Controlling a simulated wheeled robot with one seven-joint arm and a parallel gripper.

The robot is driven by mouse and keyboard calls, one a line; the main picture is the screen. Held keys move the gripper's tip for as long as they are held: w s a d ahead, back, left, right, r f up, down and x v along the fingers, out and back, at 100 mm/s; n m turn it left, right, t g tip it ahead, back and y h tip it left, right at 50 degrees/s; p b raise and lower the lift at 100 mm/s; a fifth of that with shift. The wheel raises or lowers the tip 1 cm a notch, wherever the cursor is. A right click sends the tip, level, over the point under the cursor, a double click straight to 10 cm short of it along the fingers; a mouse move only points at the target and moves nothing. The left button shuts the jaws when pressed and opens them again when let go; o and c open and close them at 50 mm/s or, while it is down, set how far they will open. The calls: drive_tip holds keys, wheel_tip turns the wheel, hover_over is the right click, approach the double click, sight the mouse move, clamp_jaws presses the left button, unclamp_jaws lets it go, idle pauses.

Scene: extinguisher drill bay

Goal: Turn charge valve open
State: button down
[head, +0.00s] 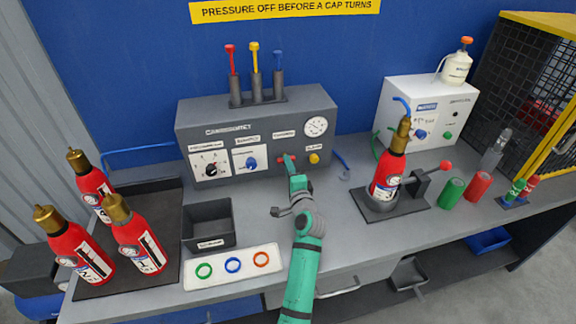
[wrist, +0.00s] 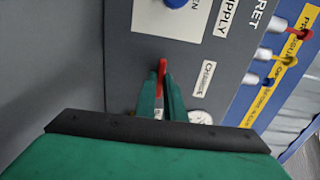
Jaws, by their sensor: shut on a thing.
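The charge valve is a small red lever (head: 281,160) on the front of the grey panel (head: 255,111), below a small white label. It also shows as a red lever (wrist: 162,66) in the wrist view, standing along the picture's upright. My gripper (head: 289,161) reaches the panel front and is shut on this lever. In the wrist view, its green fingers (wrist: 162,88) lie either side of the lever. The lower part of the lever is hidden between the fingers.
A blue supply knob (head: 251,162) is left of the valve, a yellow knob (head: 314,158) right, and a round gauge (head: 316,126) above right. A red extinguisher (head: 388,172) stands in a holder to the right. A black bin (head: 208,224) and white ring tray (head: 233,266) lie left of my arm.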

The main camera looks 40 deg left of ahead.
drive_tip(key=shift+a, duration=0.1)
drive_tip(key=n, duration=1.8)
idle(0.3)
drive_tip(key=shift+f, duration=0.1)
drive_tip(key=c, duration=1.8)
unclamp_jaws()
drive_tip(key=shift+c, duration=0.2)
